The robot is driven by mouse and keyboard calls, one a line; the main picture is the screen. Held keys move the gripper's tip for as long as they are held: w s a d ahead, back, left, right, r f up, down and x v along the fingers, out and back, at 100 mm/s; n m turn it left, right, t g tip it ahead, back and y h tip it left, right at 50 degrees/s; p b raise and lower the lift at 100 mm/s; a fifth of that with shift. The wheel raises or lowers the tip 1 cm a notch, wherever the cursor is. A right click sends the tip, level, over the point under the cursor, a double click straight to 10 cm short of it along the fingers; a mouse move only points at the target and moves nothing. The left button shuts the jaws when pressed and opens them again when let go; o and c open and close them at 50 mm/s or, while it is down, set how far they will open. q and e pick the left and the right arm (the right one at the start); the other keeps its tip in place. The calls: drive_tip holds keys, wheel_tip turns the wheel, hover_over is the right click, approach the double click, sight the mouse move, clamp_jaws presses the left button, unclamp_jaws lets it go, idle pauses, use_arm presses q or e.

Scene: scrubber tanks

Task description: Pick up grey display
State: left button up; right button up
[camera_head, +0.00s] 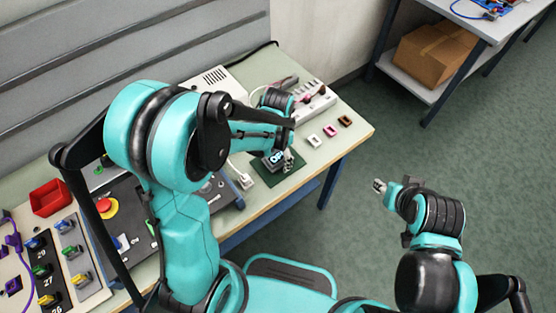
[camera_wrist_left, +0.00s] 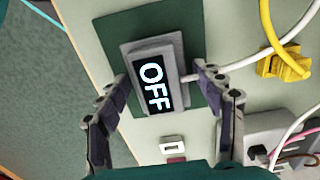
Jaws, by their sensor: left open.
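The grey display (camera_wrist_left: 155,85), a box with a black screen reading "OFF", lies on a dark green mat (camera_wrist_left: 193,22) in the left wrist view. A white cable leaves its right side. My left gripper (camera_wrist_left: 160,88) is open, with one finger on each side of the display and the fingertips close to its sides. I cannot tell if they touch it. In the head view the display (camera_head: 273,157) is partly hidden by my left gripper (camera_head: 279,158), which is over the mat (camera_head: 272,176). My right gripper (camera_head: 379,186) is over the floor, away from the bench; its jaw state is unclear.
On the bench (camera_head: 352,132) are a white power strip (camera_head: 316,105), several small coloured frames (camera_head: 329,130), a red bin (camera_head: 49,197) and a panel with a red button (camera_head: 106,207). A yellow plug (camera_wrist_left: 284,66) lies right of the display. A shelf holds a cardboard box (camera_head: 435,55).

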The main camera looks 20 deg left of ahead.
sight(278, 155)
use_arm(q)
drive_tip(key=shift+r, duration=0.1)
drive_tip(key=shift+c, duration=0.6)
drive_tip(key=c, duration=0.9)
drive_tip(key=shift+r, duration=0.3)
wheel_tip(278, 155, up, 4)
drive_tip(key=shift+r+p, duration=0.1)
drive_tip(key=shift+p, duration=1.05)
drive_tip(key=d+r+p, duration=0.4)
drive_tip(key=d+r, duration=0.4)
drive_tip(key=d, duration=0.3)
drive_tip(key=shift+d+r, duration=0.3)
drive_tip(key=shift+r, duration=0.05)
drive_tip(key=shift+s, duration=0.1)
